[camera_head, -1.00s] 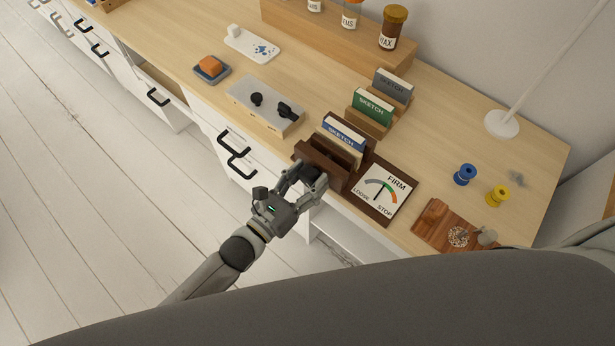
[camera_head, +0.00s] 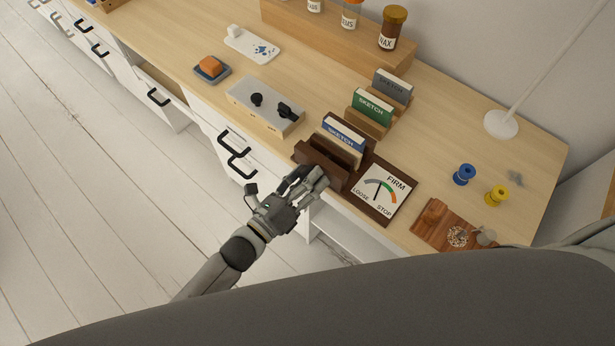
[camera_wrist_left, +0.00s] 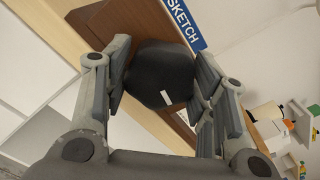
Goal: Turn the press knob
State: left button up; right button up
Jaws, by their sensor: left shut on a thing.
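The press (camera_head: 318,160) is a dark brown wooden block on a brown board at the desk's front edge. Its dark grey knob (camera_wrist_left: 162,72), with a white line marking, faces my left wrist camera. My left gripper (camera_head: 312,181) is shut on the knob, with a finger on each side of it. In the head view the fingers hide the knob. A dial card (camera_head: 383,193) marked LOOSE, FIRM and STOP lies right of the press. A blue-labelled sketch block (camera_head: 343,135) stands at the press's back side. My right gripper is not in view.
Green (camera_head: 373,106) and grey (camera_head: 393,86) sketch blocks stand behind the press. A pale box with black knobs (camera_head: 265,108) is to its left. A wooden board (camera_head: 438,220), blue spool (camera_head: 464,174), yellow spool (camera_head: 496,196) and white lamp base (camera_head: 501,124) are to its right.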

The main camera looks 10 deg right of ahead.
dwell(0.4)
pick_arm(q)
jog(key=o, duration=1)
jog(key=shift+o, duration=0.2)
jog(key=v, duration=1.2)
jog(key=shift+s, duration=0.1)
